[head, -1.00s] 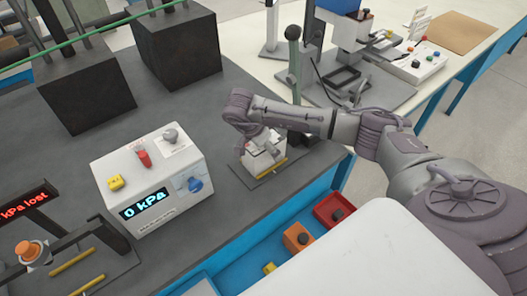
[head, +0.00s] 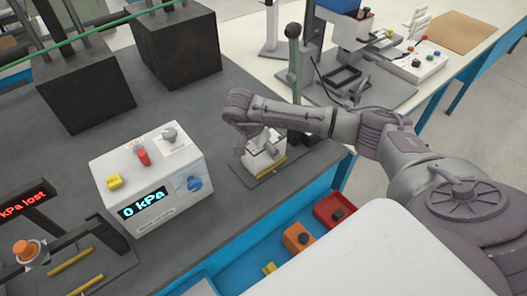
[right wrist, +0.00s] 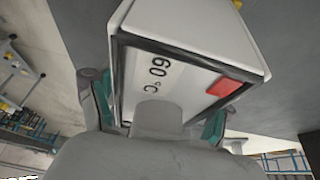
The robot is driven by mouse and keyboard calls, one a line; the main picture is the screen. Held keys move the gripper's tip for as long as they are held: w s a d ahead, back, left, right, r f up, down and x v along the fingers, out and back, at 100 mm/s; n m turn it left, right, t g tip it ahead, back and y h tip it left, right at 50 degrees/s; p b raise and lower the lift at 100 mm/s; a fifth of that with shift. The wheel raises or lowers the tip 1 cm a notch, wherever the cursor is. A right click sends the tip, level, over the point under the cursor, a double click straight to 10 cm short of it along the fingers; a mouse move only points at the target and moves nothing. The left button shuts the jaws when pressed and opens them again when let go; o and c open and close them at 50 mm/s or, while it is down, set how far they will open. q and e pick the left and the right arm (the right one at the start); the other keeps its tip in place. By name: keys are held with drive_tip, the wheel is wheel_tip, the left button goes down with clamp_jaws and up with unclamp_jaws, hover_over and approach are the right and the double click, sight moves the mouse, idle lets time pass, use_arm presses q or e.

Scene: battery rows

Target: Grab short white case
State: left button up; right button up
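The short white case (head: 264,158) stands on a small dark plate near the bench's front edge, with a yellow strip along its base. In the right wrist view the case (right wrist: 185,25) fills the middle, showing a dark-framed face with "60 °C" and a red square. My right gripper (head: 258,140) is over the case from above. Its teal pads (right wrist: 160,110) lie along two opposite sides of the case with no clear gap, so it looks shut on it. The fingertips are partly hidden by the case and wrist. My left gripper is out of view.
A white box reading "0 kPa" (head: 155,180) stands left of the case. Black blocks (head: 180,48) stand behind. Orange (head: 297,237) and red (head: 334,211) bins sit below the bench's front edge.

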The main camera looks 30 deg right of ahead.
drive_tip(key=shift+r, duration=0.1)
drive_tip(key=c, duration=0.9)
